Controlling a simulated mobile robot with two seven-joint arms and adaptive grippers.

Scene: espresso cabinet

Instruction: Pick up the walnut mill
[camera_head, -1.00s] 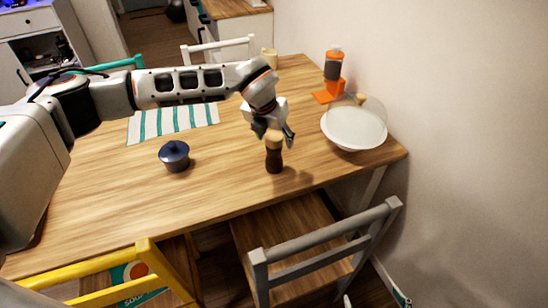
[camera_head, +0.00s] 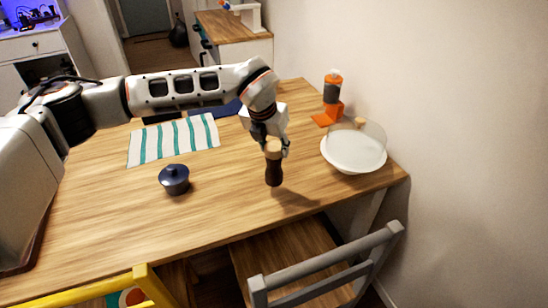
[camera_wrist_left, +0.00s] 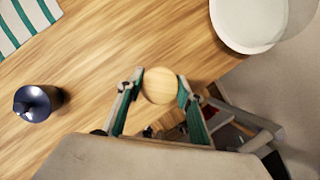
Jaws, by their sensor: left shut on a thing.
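The walnut mill (camera_head: 274,173) has a dark brown body and a pale wooden top, and it is upright near the table's front right part. My left gripper (camera_head: 274,148) is shut on the mill's upper part from above. The mill's base appears a little above the table, with its shadow to the right. In the left wrist view the mill's round pale top (camera_wrist_left: 160,86) sits between the two fingers, hiding the body below. My right gripper is not in view.
A dark blue lidded pot (camera_head: 174,180) stands left of the mill. A white dish with a clear cover (camera_head: 353,158) and an orange dispenser (camera_head: 333,95) are to the right. A striped cloth (camera_head: 172,140) lies behind. A grey chair (camera_head: 330,267) stands at the front.

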